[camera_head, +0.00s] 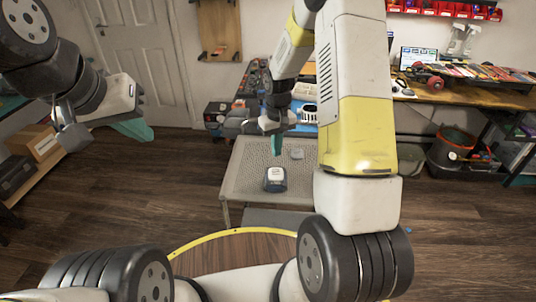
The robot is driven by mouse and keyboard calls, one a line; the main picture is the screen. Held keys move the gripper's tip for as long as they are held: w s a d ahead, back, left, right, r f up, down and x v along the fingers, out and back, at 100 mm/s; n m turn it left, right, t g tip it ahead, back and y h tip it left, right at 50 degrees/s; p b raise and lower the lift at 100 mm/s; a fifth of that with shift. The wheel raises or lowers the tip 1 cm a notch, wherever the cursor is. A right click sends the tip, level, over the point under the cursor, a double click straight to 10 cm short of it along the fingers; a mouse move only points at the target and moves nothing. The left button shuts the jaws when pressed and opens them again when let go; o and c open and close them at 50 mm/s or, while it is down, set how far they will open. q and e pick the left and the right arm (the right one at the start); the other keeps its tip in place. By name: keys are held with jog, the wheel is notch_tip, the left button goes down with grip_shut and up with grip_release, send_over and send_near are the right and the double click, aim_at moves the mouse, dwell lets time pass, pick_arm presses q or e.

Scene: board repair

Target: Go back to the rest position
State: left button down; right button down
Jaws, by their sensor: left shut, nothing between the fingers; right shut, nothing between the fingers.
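My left gripper (134,130) is at the upper left, its teal fingers shut and empty. It is in the air over the floor, apart from any object. My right gripper (277,143) hangs downward in the middle of the view, its teal fingers shut with nothing between them. It is above a small grey perforated table (245,172). A dark rounded item with a white label (274,180) sits on that table, below and apart from the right gripper. My raised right arm hides part of the table and the background.
A wooden workbench (460,97) with a skateboard and tools stands at the back right. Red bins (445,9) are on the wall above. A bucket (452,145) is under the bench. A cardboard box (38,143) is on a shelf at left. Floor between shelf and table is clear.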

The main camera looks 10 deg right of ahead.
jog(key=s+r+t, duration=0.1)
jog(key=s+r, duration=0.2)
jog(key=r, duration=0.4)
jog(key=s+r+m+t, duration=0.1)
jog(key=s+r, duration=0.2)
jog(key=r, duration=0.3)
jog(key=s+r+t, duration=0.1)
jog(key=s+r, duration=0.3)
jog(key=r, duration=0.3)
jog(key=s+a+r+t+y, duration=0.1)
jog(key=s+r, duration=0.3)
jog(key=s, duration=0.3)
jog(key=s+a+r+m+t+y, duration=0.1)
jog(key=s+r+t, duration=0.1)
jog(key=s, duration=0.5)
jog(key=shift+s+r, duration=0.15)
jog(key=shift+r, duration=0.7)
jog(key=shift+a, duration=0.1)
